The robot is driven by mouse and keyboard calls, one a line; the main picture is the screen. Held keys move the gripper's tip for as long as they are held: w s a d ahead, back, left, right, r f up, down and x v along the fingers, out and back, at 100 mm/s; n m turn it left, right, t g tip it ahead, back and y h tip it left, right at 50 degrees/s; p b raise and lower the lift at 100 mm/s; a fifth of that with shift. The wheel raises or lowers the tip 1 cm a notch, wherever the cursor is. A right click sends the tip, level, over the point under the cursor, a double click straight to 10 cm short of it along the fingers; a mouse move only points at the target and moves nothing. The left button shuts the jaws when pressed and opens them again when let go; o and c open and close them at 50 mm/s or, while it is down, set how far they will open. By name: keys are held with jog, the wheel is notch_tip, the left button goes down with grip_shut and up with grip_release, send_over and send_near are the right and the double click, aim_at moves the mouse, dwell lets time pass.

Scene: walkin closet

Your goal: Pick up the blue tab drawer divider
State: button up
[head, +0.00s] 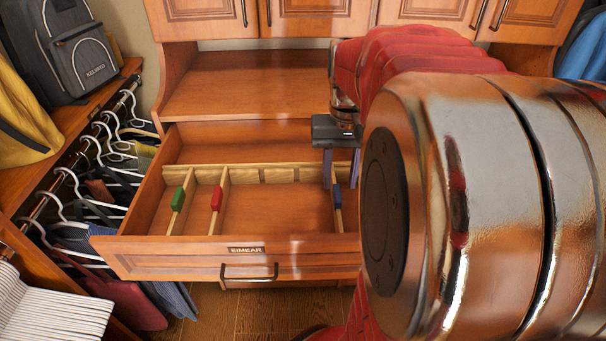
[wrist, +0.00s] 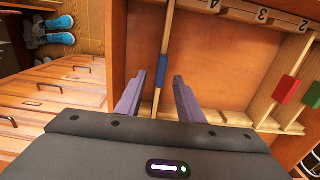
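The blue tab drawer divider (head: 338,213) is a thin wooden slat standing in the open drawer, its blue tab on the top edge. In the wrist view the divider (wrist: 169,32) runs lengthwise between my fingers. My gripper (head: 341,168) is open above the drawer, its two purple fingers pointing down. In the wrist view my gripper (wrist: 158,95) has one finger on each side of the slat, with gaps to both. I cannot tell how far the fingertips are above it. My arm hides the drawer's right part in the head view.
Dividers with a red tab (head: 217,197) and a green tab (head: 179,198) stand further left in the drawer. The drawer front (head: 230,258) is labelled EIMEAR. Hanging clothes (head: 120,165) are at left, cabinets (head: 318,18) above.

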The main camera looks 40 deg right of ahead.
aim_at(338, 192)
jog(key=shift+f, duration=0.1)
jog(key=shift+a+f, duration=0.2)
jog(key=shift+f, duration=2.3)
jog(key=shift+c, duration=0.4)
grip_shut()
